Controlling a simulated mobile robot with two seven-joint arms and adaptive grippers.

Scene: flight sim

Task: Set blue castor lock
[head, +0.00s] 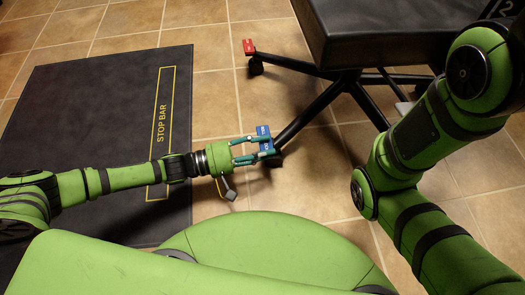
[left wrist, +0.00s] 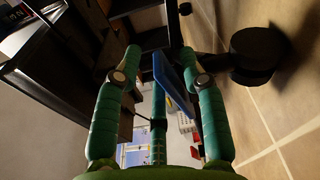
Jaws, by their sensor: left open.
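The blue castor lock (head: 263,131) is a small blue tab at the end of a black leg of the chair base, at the middle of the head view. My left gripper (head: 268,146) is open, with its fingertips at the lock. In the left wrist view the blue lock (left wrist: 172,80) shows as a tilted plate between the two green fingers (left wrist: 158,75), nearer the right one. I cannot tell whether a finger touches it. The black castor wheel (left wrist: 256,52) is right of the fingers. My right arm shows, but its gripper is out of view.
A red castor lock (head: 249,46) is on another leg, farther back. The black seat (head: 375,35) overhangs the chair base (head: 322,98). A dark mat marked STOP BAR (head: 100,105) lies at left. Tiled floor (head: 215,95) is clear between mat and chair.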

